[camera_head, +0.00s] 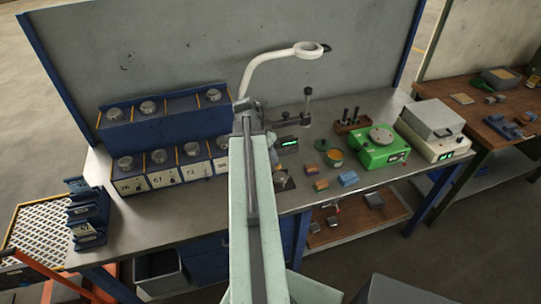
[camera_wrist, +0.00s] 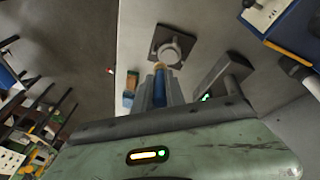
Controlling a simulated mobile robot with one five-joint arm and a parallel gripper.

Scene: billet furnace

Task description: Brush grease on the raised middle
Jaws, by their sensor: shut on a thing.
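In the wrist view, a dark square plate (camera_wrist: 158,52) lies on the grey bench top. It has a pale, round raised middle (camera_wrist: 173,47). My gripper (camera_wrist: 160,78) is shut on a slim brush-like tool with a blue handle (camera_wrist: 158,92) and a brass-coloured part near its tip. The tip points at the near edge of the raised middle; I cannot tell whether it touches.
Small orange blocks (camera_head: 321,184) and a blue block (camera_head: 348,180) lie right of the plate. A green machine (camera_head: 381,146) and a tool rack (camera_head: 352,123) stand beyond. Numbered blue bins (camera_head: 165,173) stand left. A white ring lamp (camera_head: 270,60) arches above.

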